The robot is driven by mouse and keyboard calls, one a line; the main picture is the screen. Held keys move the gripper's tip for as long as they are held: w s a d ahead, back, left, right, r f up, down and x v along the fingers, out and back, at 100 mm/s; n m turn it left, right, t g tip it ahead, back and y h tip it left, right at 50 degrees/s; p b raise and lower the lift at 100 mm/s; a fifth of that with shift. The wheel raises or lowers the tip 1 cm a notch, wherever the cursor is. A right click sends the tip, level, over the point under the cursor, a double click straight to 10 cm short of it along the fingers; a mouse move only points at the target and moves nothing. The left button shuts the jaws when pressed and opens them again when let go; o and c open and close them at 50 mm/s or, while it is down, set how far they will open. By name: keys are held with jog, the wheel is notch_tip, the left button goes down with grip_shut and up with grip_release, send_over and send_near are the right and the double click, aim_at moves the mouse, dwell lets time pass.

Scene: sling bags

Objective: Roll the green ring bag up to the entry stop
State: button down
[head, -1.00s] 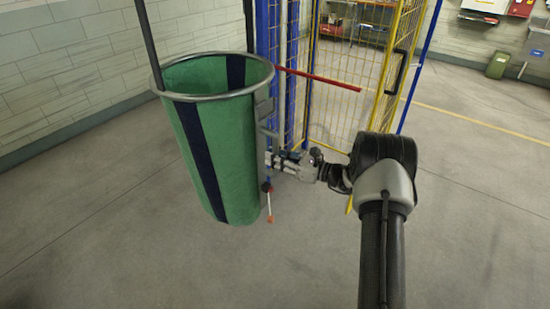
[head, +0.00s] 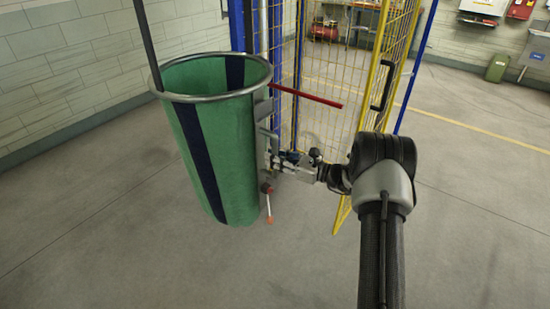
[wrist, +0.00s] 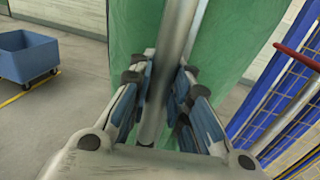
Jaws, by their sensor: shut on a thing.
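The green ring bag (head: 237,150) hangs from a grey metal ring at the left of the head view, with a dark blue stripe down its side. A dark bar rises from the ring's left side. My gripper (head: 275,160) is at the bag's right side. In the wrist view my gripper (wrist: 160,100) is shut on a grey metal bar (wrist: 178,45), with the green cloth (wrist: 225,50) close behind it. A small lever with an orange tip (head: 269,205) hangs below the gripper. I cannot tell which part is the entry stop.
A red bar (head: 305,95) juts out behind the bag, beside blue posts (head: 273,60) and a yellow mesh gate (head: 385,70). A blue cart (wrist: 27,57) stands at the left in the wrist view. The floor (head: 470,240) at the right is clear.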

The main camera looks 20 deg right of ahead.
jog(key=c, duration=1.5)
grip_release()
jog(key=shift+s+d, duration=0.1)
jog(key=shift+d, duration=0.05)
jog(key=v, duration=1.1)
jog(key=shift+s+d, duration=0.25)
jog(key=shift+d, duration=0.05)
